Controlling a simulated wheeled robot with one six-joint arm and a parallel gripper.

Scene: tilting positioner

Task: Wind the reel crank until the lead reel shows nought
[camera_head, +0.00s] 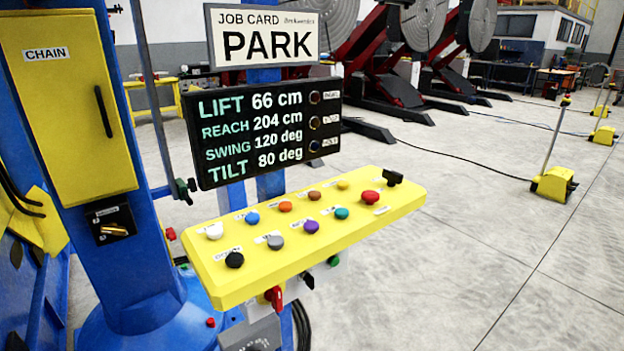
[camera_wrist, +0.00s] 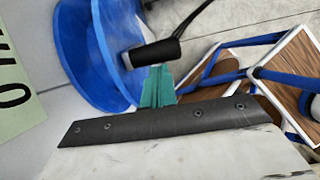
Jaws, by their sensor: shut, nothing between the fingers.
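In the wrist view, my gripper (camera_wrist: 158,86) shows as teal fingertips, closed together with nothing between them, in front of a dark bolted plate. Just beyond the tips is a black cylindrical grip (camera_wrist: 152,53) on a thin dark rod, which looks like the crank handle. I cannot tell whether the tips touch it. Behind it is a round blue body (camera_wrist: 88,45), possibly the reel or its base. A pale green plate (camera_wrist: 20,115) with large dark characters, one like a 0, is cut off at the left edge. My gripper is not seen in the head view.
The head view shows a yellow button console (camera_head: 310,230), a black readout (camera_head: 262,130) with lift, reach, swing and tilt values, and a PARK job card (camera_head: 262,38). A yellow CHAIN cabinet (camera_head: 70,110) stands left. Floor at right is mostly clear. A wood-and-blue frame (camera_wrist: 285,75) is right in the wrist view.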

